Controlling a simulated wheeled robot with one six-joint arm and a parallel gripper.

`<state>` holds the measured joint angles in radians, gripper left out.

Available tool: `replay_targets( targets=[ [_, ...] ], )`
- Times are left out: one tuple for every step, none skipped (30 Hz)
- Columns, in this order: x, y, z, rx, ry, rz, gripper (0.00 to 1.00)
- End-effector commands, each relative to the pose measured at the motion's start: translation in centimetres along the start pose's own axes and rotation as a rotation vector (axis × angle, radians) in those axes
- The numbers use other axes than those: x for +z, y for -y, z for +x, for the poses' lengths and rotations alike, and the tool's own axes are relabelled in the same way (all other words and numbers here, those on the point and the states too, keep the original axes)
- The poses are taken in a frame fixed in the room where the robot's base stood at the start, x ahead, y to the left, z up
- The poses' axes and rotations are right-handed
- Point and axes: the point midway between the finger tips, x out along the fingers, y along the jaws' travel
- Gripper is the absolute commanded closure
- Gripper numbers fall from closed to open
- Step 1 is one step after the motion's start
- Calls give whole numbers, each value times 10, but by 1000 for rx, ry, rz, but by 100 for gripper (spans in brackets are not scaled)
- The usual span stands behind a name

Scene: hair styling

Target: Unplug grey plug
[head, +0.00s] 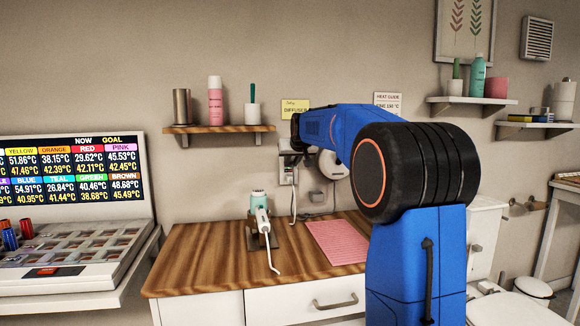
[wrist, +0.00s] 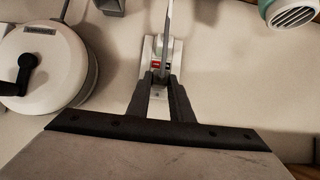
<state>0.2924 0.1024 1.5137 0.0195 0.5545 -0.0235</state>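A white wall outlet plate (wrist: 150,48) is straight ahead of my gripper in the wrist view; the outlet (head: 287,174) also shows on the wall in the head view. A thin grey cord or plug edge (wrist: 168,28) stands out in front of the plate, with small red and dark parts beside it. My gripper (wrist: 163,80) has its two dark fingertips close together at the plate, on either side of this grey piece. The plug body is mostly hidden, and whether the fingers touch it is unclear. In the head view my arm partly hides the gripper.
A round white device (wrist: 42,62) is on the wall left of the fingers. A teal dryer end (wrist: 291,13) is at upper right. A wooden shelf (head: 220,129) is left of my arm; a pink mat (head: 337,242) and white styling tool (head: 264,225) rest on the counter (head: 205,260).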

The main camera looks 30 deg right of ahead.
Motion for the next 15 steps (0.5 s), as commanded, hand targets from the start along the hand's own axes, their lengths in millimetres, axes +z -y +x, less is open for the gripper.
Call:
replay_targets(
  targets=[
    [0,0,0,0,0,0,100],
    [0,0,0,0,0,0,100],
    [0,0,0,0,0,0,100],
    [0,0,0,0,0,0,100],
    [0,0,-1,0,0,0,100],
    [1,0,-2,0,0,0,100],
    [2,0,-2,0,1,0,100],
    [2,0,-3,0,1,0,100],
    [3,0,-4,0,1,0,100],
    [4,0,-5,0,1,0,100],
    [4,0,-6,0,2,0,100],
    [5,0,-7,0,2,0,100],
    [6,0,-8,0,1,0,100],
    [6,0,-8,0,1,0,100],
    [7,0,-10,0,1,0,100]
  ],
)
